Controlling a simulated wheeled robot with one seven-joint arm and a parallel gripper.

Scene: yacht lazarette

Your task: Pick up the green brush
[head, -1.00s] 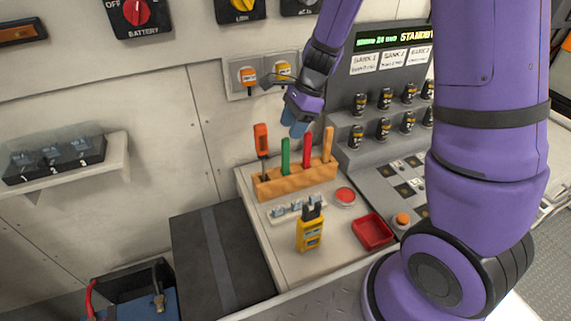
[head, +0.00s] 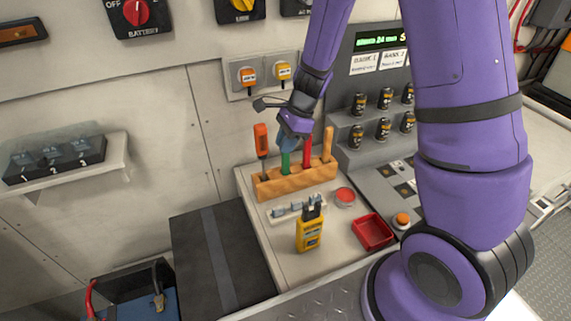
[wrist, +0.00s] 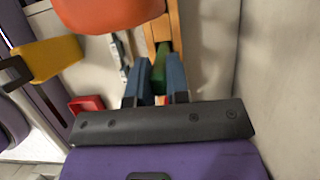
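The green brush (head: 285,164) stands upright in a wooden rack (head: 296,181), between an orange-handled tool (head: 261,140) and a red-handled one (head: 307,150). My gripper (head: 288,142) is right at the top of the brush and hides its upper end. In the wrist view, my gripper's blue fingers (wrist: 158,82) are apart, with the green brush (wrist: 160,66) showing in line with the gap between them. I see no clear contact between fingers and brush.
A wooden-handled tool (head: 328,143) stands at the rack's right end. A yellow meter (head: 309,232), a red button (head: 345,197) and a red tray (head: 373,231) are in front. Wall sockets (head: 265,76) lie behind my gripper. The orange handle (wrist: 110,12) looms close in the wrist view.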

